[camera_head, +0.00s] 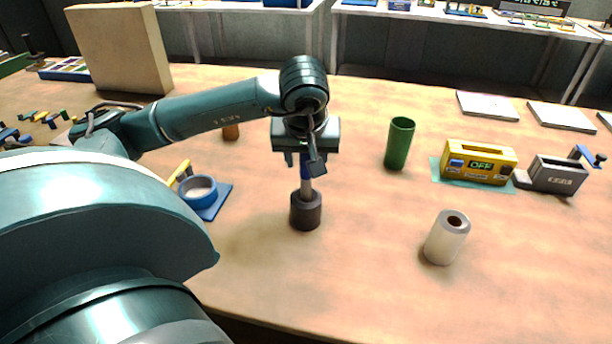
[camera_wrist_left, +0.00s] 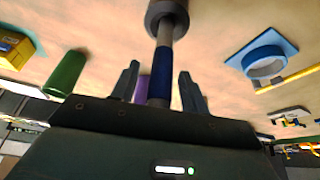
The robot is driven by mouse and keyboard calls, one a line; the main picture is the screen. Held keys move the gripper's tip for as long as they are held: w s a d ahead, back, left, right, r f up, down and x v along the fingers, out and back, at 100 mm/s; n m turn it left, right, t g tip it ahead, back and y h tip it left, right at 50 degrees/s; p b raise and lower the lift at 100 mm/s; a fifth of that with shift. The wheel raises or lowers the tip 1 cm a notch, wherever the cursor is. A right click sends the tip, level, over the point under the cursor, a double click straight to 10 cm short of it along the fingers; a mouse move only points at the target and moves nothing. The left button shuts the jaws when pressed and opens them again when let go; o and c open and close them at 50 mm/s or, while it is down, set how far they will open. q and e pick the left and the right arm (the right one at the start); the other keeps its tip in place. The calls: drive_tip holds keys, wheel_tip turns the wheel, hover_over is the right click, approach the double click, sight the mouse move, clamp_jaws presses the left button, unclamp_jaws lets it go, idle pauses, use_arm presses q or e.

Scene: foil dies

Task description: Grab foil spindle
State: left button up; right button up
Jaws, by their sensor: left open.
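The spindle (camera_head: 306,186) appears to be the upright piece with a dark cylindrical base, a grey metal shaft and a blue upper section. It stands on the table near the middle of the head view. In the left wrist view, the spindle (camera_wrist_left: 162,72) runs between the fingers, its dark end at the top. My left gripper (camera_head: 305,160) is open over its upper end, with a finger on each side of the blue section. In the left wrist view, gaps show between the left gripper (camera_wrist_left: 159,80) and the shaft. The spindle's top end is hidden by the gripper. My right gripper is not in view.
A white roll (camera_head: 446,238) and a green cylinder (camera_head: 399,144) stand to the right. Beyond are a yellow device (camera_head: 479,163) reading OFF and a grey box (camera_head: 557,176). A blue ring on a plate (camera_head: 201,192) lies left. Clear table surrounds the spindle's base.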

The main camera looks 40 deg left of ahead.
use_arm(q)
drive_tip(key=shift+w+f, duration=0.1)
drive_tip(key=shift+f, duration=0.25)
drive_tip(key=shift+c, duration=0.3)
clamp_jaws()
